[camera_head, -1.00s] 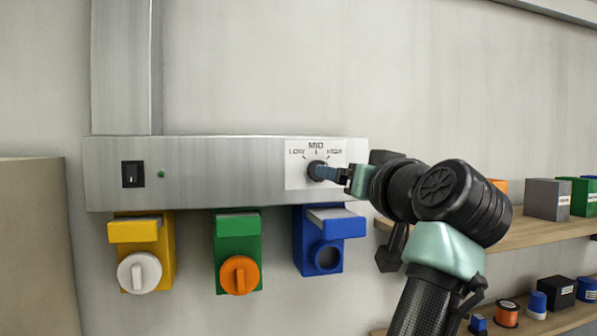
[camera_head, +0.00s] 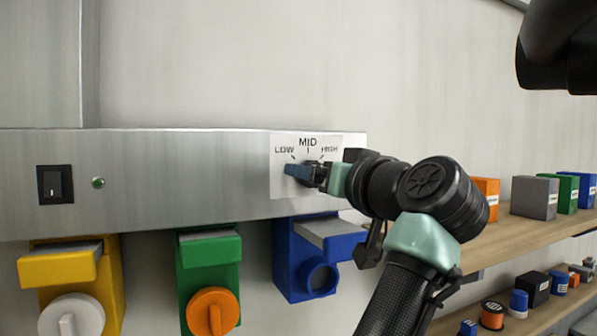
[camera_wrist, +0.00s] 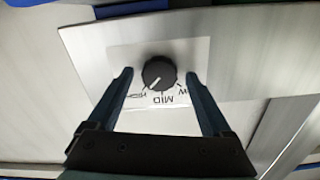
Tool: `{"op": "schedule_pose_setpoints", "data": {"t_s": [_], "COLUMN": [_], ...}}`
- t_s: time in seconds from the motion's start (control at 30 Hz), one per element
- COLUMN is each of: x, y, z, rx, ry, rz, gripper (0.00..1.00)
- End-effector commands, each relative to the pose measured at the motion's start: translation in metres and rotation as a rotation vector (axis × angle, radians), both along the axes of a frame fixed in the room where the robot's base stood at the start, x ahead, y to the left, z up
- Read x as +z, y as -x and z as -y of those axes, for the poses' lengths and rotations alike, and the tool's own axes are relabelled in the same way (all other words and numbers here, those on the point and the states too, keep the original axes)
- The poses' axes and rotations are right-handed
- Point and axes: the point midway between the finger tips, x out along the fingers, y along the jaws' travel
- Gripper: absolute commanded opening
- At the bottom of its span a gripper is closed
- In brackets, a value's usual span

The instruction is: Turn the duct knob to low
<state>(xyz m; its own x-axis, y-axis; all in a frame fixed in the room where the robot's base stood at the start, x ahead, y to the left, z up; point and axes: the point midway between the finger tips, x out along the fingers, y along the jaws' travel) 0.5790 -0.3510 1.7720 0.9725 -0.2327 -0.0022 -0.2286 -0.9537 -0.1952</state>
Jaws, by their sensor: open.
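The duct knob (camera_wrist: 159,72) is round and black, on a white label plate (camera_wrist: 120,56) set in a steel duct panel (camera_head: 180,180). In the wrist view the labels appear upside down, HIGH at left, MID in the middle, LOW at right. The knob's white mark points down-left, toward the HIGH side. My gripper (camera_wrist: 159,77) is open, with one blue finger on each side of the knob and visible gaps between. In the head view my gripper (camera_head: 296,171) stands in front of the plate and mostly hides the knob.
A black rocker switch (camera_head: 54,184) and green light (camera_head: 98,183) are at the panel's left. Below hang yellow (camera_head: 58,268), green (camera_head: 208,250) and blue (camera_head: 300,258) units. Shelves with boxes (camera_head: 534,196) and reels stand at right. The wall above is clear.

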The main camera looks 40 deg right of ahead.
Motion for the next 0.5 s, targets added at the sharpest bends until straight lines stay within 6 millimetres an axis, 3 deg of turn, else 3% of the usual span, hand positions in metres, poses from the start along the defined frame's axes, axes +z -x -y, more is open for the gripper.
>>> {"op": "schedule_pose_setpoints", "data": {"t_s": [0.43,0.5], "x": [-0.0001,-0.0001], "y": [0.0029,0.0029], "z": [0.0027,0.0026], "rx": [-0.001,-0.001], "ry": [0.000,0.000], "rz": [0.000,0.000], "gripper": [0.84,0.73]}}
